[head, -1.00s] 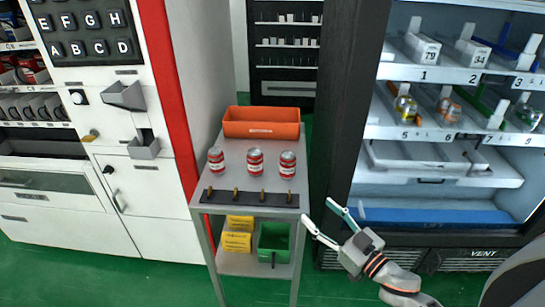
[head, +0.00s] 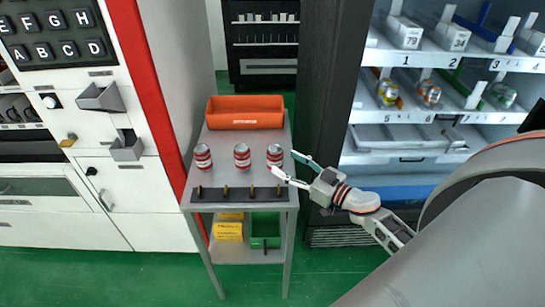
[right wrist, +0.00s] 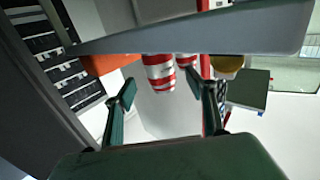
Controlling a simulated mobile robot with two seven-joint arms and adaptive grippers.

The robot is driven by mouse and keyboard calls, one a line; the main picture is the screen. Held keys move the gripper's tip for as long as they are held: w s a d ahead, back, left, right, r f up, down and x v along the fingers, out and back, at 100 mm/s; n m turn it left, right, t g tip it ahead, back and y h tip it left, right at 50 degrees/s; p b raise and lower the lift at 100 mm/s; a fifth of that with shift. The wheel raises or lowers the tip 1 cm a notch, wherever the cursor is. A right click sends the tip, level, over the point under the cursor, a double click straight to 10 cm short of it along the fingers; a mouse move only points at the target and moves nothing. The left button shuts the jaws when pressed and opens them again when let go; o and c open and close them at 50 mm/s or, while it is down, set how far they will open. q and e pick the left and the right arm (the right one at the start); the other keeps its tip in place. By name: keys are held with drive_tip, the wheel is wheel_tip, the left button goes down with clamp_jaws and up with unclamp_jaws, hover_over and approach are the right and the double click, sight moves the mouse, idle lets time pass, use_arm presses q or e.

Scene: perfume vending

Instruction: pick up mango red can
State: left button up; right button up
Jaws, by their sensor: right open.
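Three red-and-white cans stand upright in a row on a grey table (head: 222,179): a left can (head: 203,157), a middle can (head: 242,156) and a right can (head: 274,156). Their labels are too small to tell which is mango. My right gripper (head: 283,162) is open and empty at the table's right edge, its fingertips close to the right can. In the right wrist view the open fingers (right wrist: 160,87) point toward a near can (right wrist: 158,73), with another can (right wrist: 187,60) partly hidden behind it. Contact cannot be told. My left gripper is out of view.
An orange bin (head: 244,105) sits behind the cans. A dark strip with several pegs (head: 238,196) lies along the table's front. Yellow boxes (head: 229,229) and a green bin (head: 266,228) are below. A display cabinet (head: 400,185) stands to the right, a vending machine (head: 150,190) to the left.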

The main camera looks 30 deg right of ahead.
sight(281, 160)
drive_tip(key=x, duration=0.5)
drive_tip(key=shift+w+a, duration=0.2)
drive_tip(key=shift+w, duration=0.1)
drive_tip(key=c, duration=1.3)
